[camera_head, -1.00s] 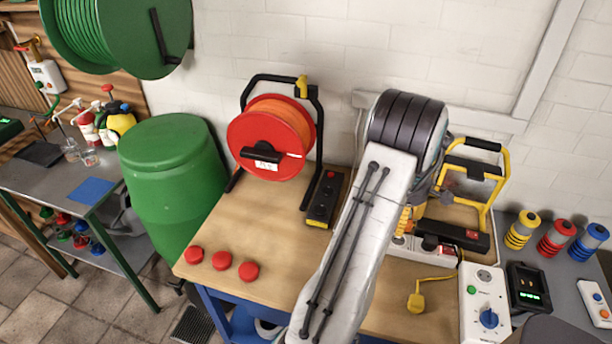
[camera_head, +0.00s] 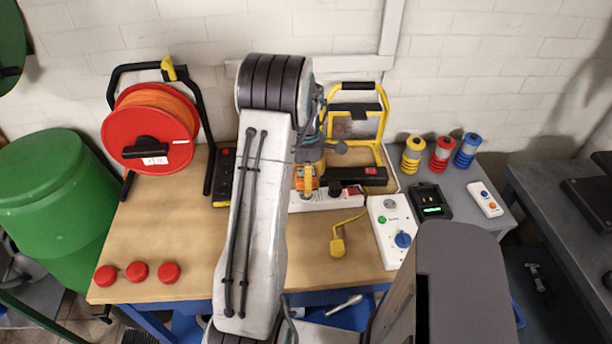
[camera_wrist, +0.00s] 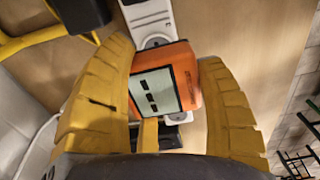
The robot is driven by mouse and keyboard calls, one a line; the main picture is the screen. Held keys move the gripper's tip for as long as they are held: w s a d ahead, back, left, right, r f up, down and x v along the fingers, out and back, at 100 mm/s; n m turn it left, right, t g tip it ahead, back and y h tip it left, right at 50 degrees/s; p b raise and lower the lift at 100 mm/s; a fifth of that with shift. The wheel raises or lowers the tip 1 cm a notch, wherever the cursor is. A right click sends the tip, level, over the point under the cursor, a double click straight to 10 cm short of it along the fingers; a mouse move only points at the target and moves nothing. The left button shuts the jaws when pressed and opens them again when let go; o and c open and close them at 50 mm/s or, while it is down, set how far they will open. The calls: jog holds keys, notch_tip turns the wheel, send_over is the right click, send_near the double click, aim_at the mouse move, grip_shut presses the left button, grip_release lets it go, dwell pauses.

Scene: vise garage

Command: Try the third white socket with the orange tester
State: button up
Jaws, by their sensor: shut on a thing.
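My gripper (camera_wrist: 165,70) has its yellow fingers on both sides of the orange tester (camera_wrist: 188,65) and is shut on it. The tester's pale screen (camera_wrist: 155,92) shows dark dashes and faces the wrist camera. In the head view the orange tester (camera_head: 305,172) is over the left part of a white socket strip (camera_head: 310,204) on the wooden bench. In the wrist view the strip (camera_wrist: 147,18) runs behind the tester, with a round socket (camera_wrist: 156,43) just past its edge. The tester hides part of the strip. I cannot tell whether it touches a socket.
A black plug (camera_head: 335,187) sits on the strip near the tester. A yellow-framed work lamp (camera_head: 355,125) stands behind. A white control box (camera_head: 393,230) is right, a red cable reel (camera_head: 150,128) left.

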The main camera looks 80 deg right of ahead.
jog(key=shift+f+b, duration=1.3)
jog(key=shift+f, duration=0.85)
jog(key=shift+f+b, duration=0.6)
jog(key=shift+b, duration=0.15)
dwell(1.2)
jog(key=o, duration=1.3)
jog(key=shift+o, duration=0.2)
jog(key=shift+r, duration=0.15)
notch_tip(320, 180, up, 12)
jog(key=shift+f, duration=0.1)
